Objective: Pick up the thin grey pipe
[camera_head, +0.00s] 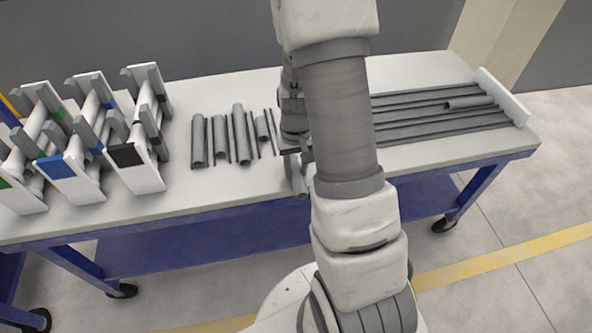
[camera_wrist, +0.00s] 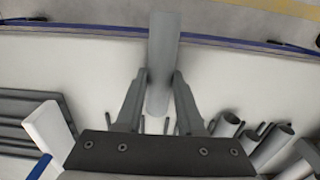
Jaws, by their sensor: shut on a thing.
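A grey pipe (camera_wrist: 163,40) is between the two fingers of my gripper (camera_wrist: 160,73) in the wrist view, and the fingers are shut on it from both sides. Its far end points toward the table's blue edge. In the head view the held pipe (camera_head: 299,180) shows below the gripper, near the front of the table, partly hidden by my arm. Whether it touches the tabletop I cannot tell. Several other grey pipes (camera_head: 241,135) of different widths and lengths stand or lie in a row to the left of the gripper.
White racks (camera_head: 137,170) with coloured labels stand at the left of the table (camera_head: 235,186). A grooved grey tray (camera_head: 425,118) with a white end plate (camera_head: 503,97) lies at the right, a short pipe (camera_head: 468,102) on it. The front strip of tabletop is clear.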

